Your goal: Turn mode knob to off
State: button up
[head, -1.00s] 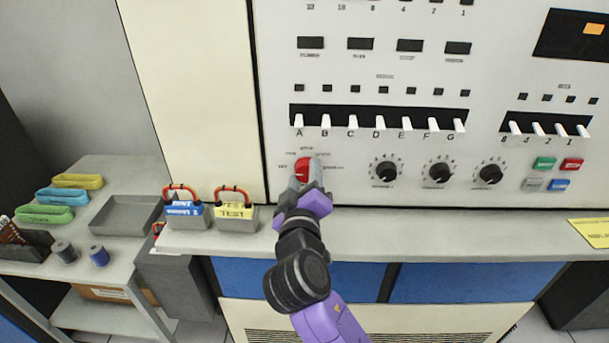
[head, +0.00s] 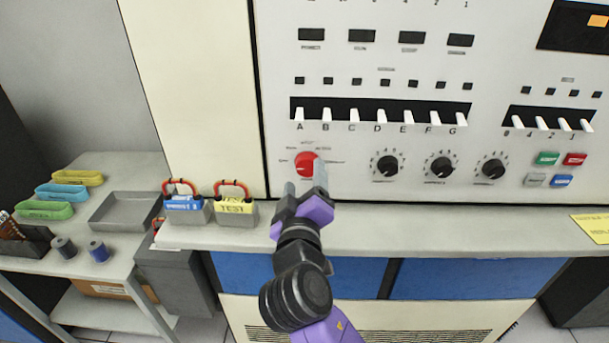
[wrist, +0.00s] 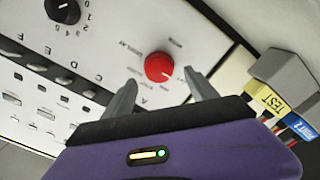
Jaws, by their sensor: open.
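The red mode knob (head: 305,163) is on the lower left of the white panel, with small labels around it. In the wrist view the red knob (wrist: 158,67) lies ahead of the fingertips, between their lines, with a pale pointer mark on its face. My gripper (head: 305,175) is open and empty, a little in front of and below the knob. Its two fingers (wrist: 160,85) are apart in the wrist view and do not appear to touch the knob. I cannot read which label the pointer faces.
Three black knobs (head: 440,167) stand right of the red one, below a row of white switches (head: 380,115). A ledge (head: 400,237) runs under the panel. A side table with a grey tray (head: 125,212) is further left.

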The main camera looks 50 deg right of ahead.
jog(key=shift+b+v, duration=0.4)
jog(key=shift+v, duration=1.8)
jog(key=w+a+r+n+t+y, duration=0.2)
jog(key=w+a+t, duration=0.1)
jog(key=a, duration=0.1)
jog(key=s+a+f+n+t+y, duration=0.35)
jog(key=s+a+f+y, duration=0.25)
jog(key=a+f+y, duration=0.35)
jog(key=s+a+f+m+g+y, duration=0.1)
jog(key=s+f+m, duration=0.1)
jog(key=s, duration=1)
jog(key=s+a+f+m+g+y, duration=0.1)
jog(key=s+f, duration=0.4)
jog(key=s, duration=0.7)
jog(key=shift+m+g+y, duration=0.35)
jog(key=shift+m, duration=0.3)
jog(key=shift+a, duration=0.1)
